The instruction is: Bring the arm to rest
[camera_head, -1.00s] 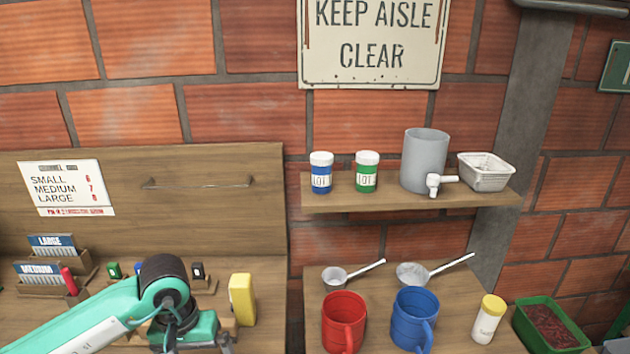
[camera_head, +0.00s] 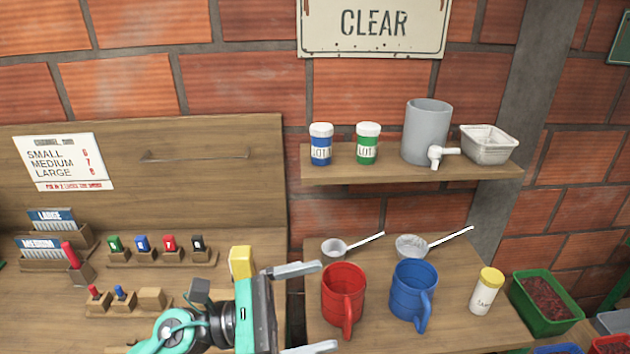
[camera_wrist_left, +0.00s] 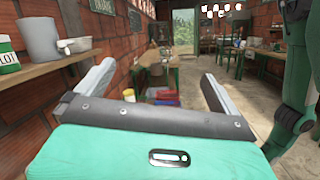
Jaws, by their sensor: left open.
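My left arm comes in at the bottom of the head view. Its gripper (camera_head: 315,308) is open and empty, with the fingers pointing right, just left of the red mug (camera_head: 343,296). A yellow block (camera_head: 241,263) stands behind the gripper's body, partly hidden by it. In the left wrist view the same gripper (camera_wrist_left: 160,85) shows its two fingers wide apart with nothing between them, facing down the aisle. My right gripper is not seen.
A blue mug (camera_head: 412,296), two scoops and a yellow-capped jar (camera_head: 486,292) stand on the lower shelf. The upper shelf (camera_head: 400,180) holds lidded jars, a grey tapped container (camera_head: 427,132) and a white tub. A green crate (camera_head: 547,303) sits at right.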

